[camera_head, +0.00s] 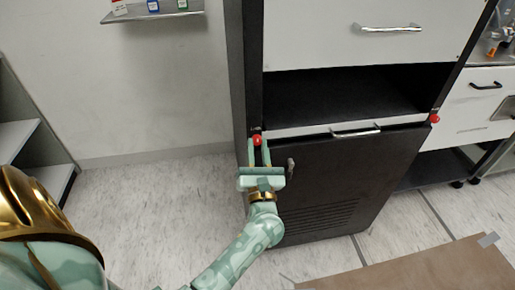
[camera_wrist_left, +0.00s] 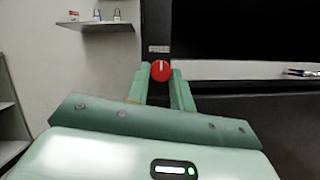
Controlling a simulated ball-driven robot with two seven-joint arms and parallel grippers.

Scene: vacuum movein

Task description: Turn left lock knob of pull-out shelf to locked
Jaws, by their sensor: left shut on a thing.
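The left lock knob (camera_head: 257,140) is a small red knob on the dark cabinet frame, at the left end of the pull-out shelf (camera_head: 300,131). In the left wrist view the knob (camera_wrist_left: 161,70) shows a white mark that looks about vertical. My left gripper (camera_head: 258,146) reaches up from below with a finger on each side of the knob and is shut on it. The fingers (camera_wrist_left: 160,75) also flank it in the left wrist view. A small label (camera_wrist_left: 159,49) sits just above the knob. My right gripper is not in view.
A second red knob (camera_head: 435,118) sits at the shelf's right end. The shelf has a silver handle (camera_head: 356,132). A dark lower door (camera_head: 345,185) with a handle (camera_head: 291,168) is below. A brown surface (camera_head: 425,272) lies at the lower right. Open floor lies left of the cabinet.

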